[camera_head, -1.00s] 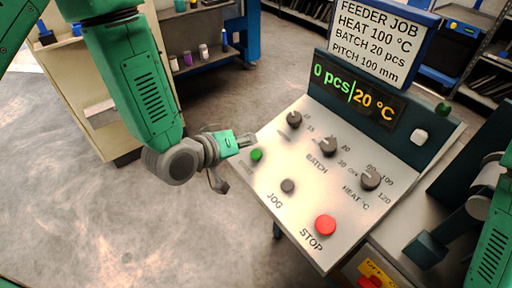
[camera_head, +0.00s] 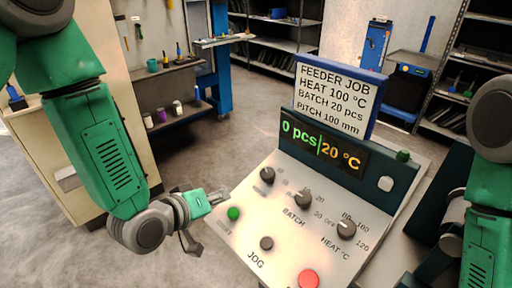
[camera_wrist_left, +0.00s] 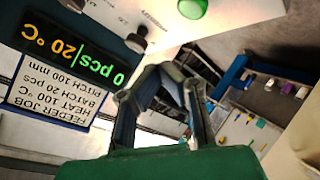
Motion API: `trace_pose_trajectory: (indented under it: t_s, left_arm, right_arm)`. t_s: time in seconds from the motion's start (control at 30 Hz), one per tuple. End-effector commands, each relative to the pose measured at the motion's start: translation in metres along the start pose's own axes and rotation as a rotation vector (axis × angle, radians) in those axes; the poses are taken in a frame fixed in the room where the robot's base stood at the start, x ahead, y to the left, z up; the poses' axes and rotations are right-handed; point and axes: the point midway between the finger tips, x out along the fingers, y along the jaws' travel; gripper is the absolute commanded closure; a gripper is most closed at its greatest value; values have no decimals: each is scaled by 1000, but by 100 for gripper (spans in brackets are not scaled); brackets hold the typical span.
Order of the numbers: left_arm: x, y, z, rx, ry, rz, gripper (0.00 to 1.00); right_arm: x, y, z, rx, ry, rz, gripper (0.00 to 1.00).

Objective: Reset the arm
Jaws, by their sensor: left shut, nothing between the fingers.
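My left gripper (camera_head: 220,196) is shut and empty, at the left edge of the sloped control panel (camera_head: 223,238). It appears just behind and left of the green button (camera_head: 233,213); I cannot tell the exact gap. In the left wrist view its fingers (camera_wrist_left: 160,70) come together with nothing between them, and the green button (camera_wrist_left: 192,8) shows at the top, apart from them. My left arm (camera_head: 110,160) comes in bent from the left. Part of my right arm (camera_head: 480,215) shows at the right edge; its gripper is out of view.
The panel has several dark knobs, including the batch knob (camera_head: 303,199), a jog button (camera_head: 266,243) and a red stop button (camera_head: 308,279). Its display (camera_head: 322,143) reads 0 pcs and 20 °C, below a job sign (camera_head: 335,92). A cabinet (camera_head: 35,140) stands left; floor between is clear.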

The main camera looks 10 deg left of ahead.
Motion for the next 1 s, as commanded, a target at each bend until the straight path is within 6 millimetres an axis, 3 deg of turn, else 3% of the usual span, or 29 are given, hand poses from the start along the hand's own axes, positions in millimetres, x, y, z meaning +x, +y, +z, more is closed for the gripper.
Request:
trace_pose_trajectory:
  t_s: [0.07,0.17,0.27,0.37,0.5,0.6,0.8,1.0]
  left_arm:
    - [0,-3,3,3,-6,-7,100]
    - [-1,-23,20,25,-41,-56,100]
    - [-8,-64,56,75,-125,-159,100]
    - [-26,-119,105,148,-255,-292,100]
    - [-68,-189,171,251,-470,-468,100]
    - [-102,-226,208,309,-615,-561,100]
    - [-150,-262,246,374,-805,-659,100]
    - [-160,-267,251,385,-841,-673,100]
  right_arm:
    - [1,0,0,0,0,0,60]
    - [6,0,0,0,0,0,60]
    - [16,0,1,0,0,0,60]
    - [28,0,2,0,0,0,60]
    - [45,0,2,0,0,0,60]
    - [54,0,3,0,0,0,60]
    - [64,0,3,0,0,0,60]
    - [64,0,3,0,0,0,60]
